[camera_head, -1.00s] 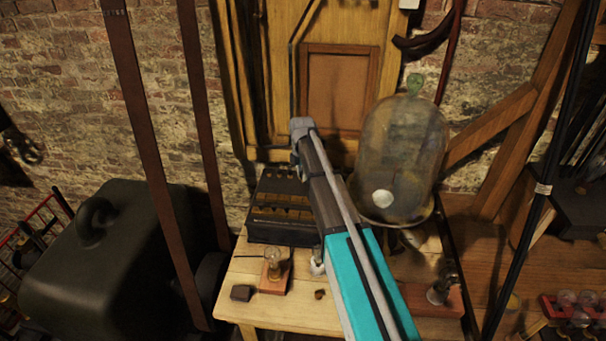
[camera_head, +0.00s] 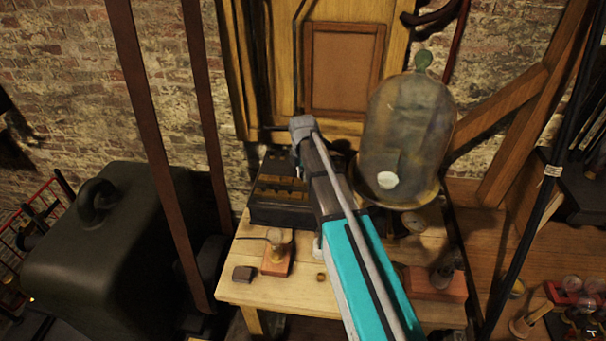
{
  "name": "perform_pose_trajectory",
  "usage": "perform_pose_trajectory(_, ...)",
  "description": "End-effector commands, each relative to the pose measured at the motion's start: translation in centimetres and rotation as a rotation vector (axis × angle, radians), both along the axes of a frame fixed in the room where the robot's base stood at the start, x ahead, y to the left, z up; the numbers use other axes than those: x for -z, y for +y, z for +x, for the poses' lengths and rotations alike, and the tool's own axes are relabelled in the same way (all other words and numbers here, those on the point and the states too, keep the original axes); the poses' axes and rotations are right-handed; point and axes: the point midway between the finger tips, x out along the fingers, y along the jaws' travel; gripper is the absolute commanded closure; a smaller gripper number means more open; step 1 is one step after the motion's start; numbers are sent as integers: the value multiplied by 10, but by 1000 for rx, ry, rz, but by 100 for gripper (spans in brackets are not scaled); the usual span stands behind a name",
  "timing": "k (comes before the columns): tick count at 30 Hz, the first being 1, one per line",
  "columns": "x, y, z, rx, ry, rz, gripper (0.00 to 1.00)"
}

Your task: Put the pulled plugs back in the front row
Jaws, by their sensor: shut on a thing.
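The dark battery box (camera_head: 285,212) stands at the back left of the wooden table, with rows of brownish jar tops inside. Single plugs in its rows are too small to tell apart. A small round brown piece (camera_head: 321,278), which looks like a loose plug, lies on the table in front of the box. My gripper (camera_head: 299,168) is at the far end of my arm, over the right part of the box. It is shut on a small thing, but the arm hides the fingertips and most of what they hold. Whether that thing touches the box cannot be told.
A glass bell jar (camera_head: 408,125) stands close right of my arm. A small lamp on a wooden base (camera_head: 277,258) and a dark block (camera_head: 244,274) are at the table's front left. A red-brown block with a fitting (camera_head: 436,283) is at the right. Hanging straps (camera_head: 155,150) pass at the left.

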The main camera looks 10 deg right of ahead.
Motion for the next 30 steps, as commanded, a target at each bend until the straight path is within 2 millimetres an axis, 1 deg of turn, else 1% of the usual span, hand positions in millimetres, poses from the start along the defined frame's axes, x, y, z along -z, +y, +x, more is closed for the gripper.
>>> perform_pose_trajectory(8, 11, 0, 0, 0, 0, 0, 100)
perform_pose_trajectory(21, 42, 0, 0, 0, 0, 0, 100)
perform_pose_trajectory(30, 49, 0, 0, 0, 0, 0, 100)
